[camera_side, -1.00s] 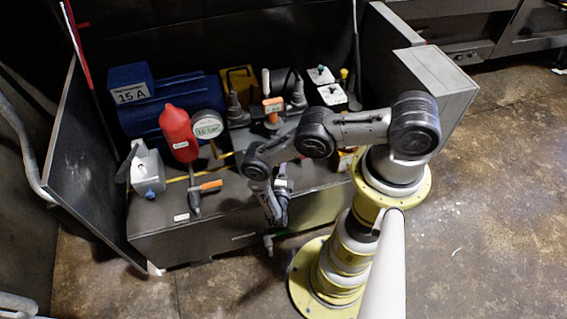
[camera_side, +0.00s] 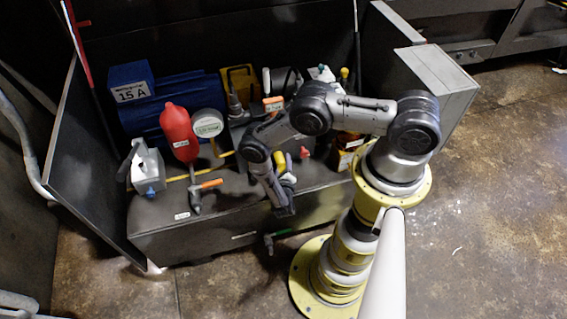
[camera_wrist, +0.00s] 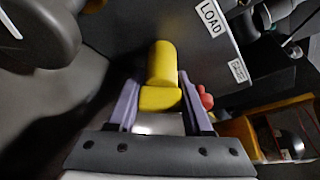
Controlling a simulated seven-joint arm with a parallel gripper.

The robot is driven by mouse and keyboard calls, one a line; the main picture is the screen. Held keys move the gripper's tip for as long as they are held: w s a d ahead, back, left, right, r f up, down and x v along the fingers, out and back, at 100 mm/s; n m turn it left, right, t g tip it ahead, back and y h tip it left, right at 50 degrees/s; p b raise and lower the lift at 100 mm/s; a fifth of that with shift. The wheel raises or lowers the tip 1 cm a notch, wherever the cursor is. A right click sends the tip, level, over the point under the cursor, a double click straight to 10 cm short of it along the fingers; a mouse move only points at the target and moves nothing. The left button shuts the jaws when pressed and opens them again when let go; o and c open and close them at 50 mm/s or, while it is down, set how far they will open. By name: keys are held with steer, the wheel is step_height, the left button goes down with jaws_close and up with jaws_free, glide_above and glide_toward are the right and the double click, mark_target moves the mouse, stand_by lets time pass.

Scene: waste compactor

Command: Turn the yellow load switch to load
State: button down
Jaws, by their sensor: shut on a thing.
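The yellow load switch (camera_wrist: 162,75) stands between my gripper's two pale purple fingers (camera_wrist: 157,103) in the wrist view, and they are shut on it. A white LOAD label (camera_wrist: 210,17) is on the dark grey panel at the upper right of the switch. In the side view the yellow switch (camera_side: 280,162) shows small at the front of the grey control box, with my gripper (camera_side: 286,176) right at it. My fingertips are partly hidden there, and the switch's exact angle is hard to tell.
A red knob (camera_wrist: 205,97) sits close to the right finger. A second label (camera_wrist: 238,70) is on the panel. A red bottle (camera_side: 178,132), a round gauge (camera_side: 207,123) and an orange-handled lever (camera_side: 205,187) stand to the left. The bench's front top is mostly clear.

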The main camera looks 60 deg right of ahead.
steer(key=m+y, duration=0.1)
steer(key=m, duration=0.1)
steer(key=shift+w+a+m+t+y, duration=0.1)
steer(key=shift+m+t+y, duration=0.2)
steer(key=shift+t, duration=0.1)
steer(key=m+y, duration=0.1)
steer(key=m+t, duration=0.1)
steer(key=m, duration=0.1)
steer(key=shift+w+a+f+t+y, duration=0.1)
steer(key=shift+w+a+t+y, duration=0.1)
steer(key=shift+t+y, duration=0.15)
steer(key=shift+m, duration=0.3)
steer(key=shift+c, duration=1.6)
jaws_free()
steer(key=v, duration=1.3)
steer(key=shift+s+a+r, duration=0.2)
steer(key=shift+r, duration=0.1)
